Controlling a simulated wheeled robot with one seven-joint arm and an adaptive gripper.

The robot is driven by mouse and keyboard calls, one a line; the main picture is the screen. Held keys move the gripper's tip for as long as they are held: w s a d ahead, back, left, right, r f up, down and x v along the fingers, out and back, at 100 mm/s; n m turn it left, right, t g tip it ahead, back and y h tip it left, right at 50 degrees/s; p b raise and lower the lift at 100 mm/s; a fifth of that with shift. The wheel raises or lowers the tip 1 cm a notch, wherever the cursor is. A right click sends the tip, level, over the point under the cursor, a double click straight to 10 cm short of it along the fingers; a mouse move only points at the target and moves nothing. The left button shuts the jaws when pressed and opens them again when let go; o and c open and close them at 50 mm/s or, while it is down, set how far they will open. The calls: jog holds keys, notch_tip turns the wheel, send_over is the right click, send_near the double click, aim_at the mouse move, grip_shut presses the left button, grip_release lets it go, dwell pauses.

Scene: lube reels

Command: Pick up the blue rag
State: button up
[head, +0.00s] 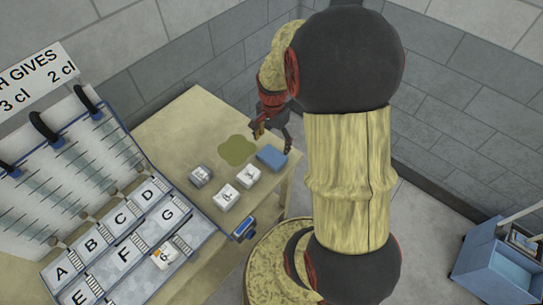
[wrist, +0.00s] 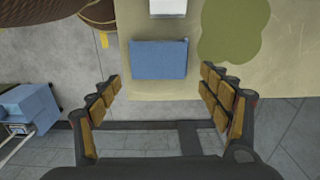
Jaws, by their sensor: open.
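The blue rag (head: 271,157) lies flat and folded near the right edge of the tan table in the head view. In the wrist view the blue rag (wrist: 158,59) is a blue rectangle near the table edge, ahead of my fingers and between their lines. My gripper (head: 271,131) hangs above the table near the rag in the head view. In the wrist view my gripper (wrist: 160,80) is open, with its padded fingers spread wide and nothing between them. The rag appears apart from both fingers.
A green stain (head: 237,150) lies beside the rag on the table (head: 180,125). Several white-topped blocks (head: 226,197) stand close by. A lettered tray (head: 110,245) and a hooked rack (head: 60,150) are at left. A blue cart (head: 495,270) stands on the floor at right.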

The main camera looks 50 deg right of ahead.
aim_at(272, 156)
jog(key=o, duration=0.4)
notch_tip(272, 156, down, 4)
jog(key=shift+s+d+r+b, duration=0.1)
jog(key=shift+d+r+b, duration=0.05)
jog(key=shift+r+b, duration=0.15)
jog(key=f, duration=0.3)
jog(key=f+b, duration=0.1)
jog(key=f, duration=0.1)
jog(key=shift+a, duration=0.25)
jog(key=shift+r, duration=0.1)
jog(key=shift+c, duration=1.3)
jog(key=c, duration=1)
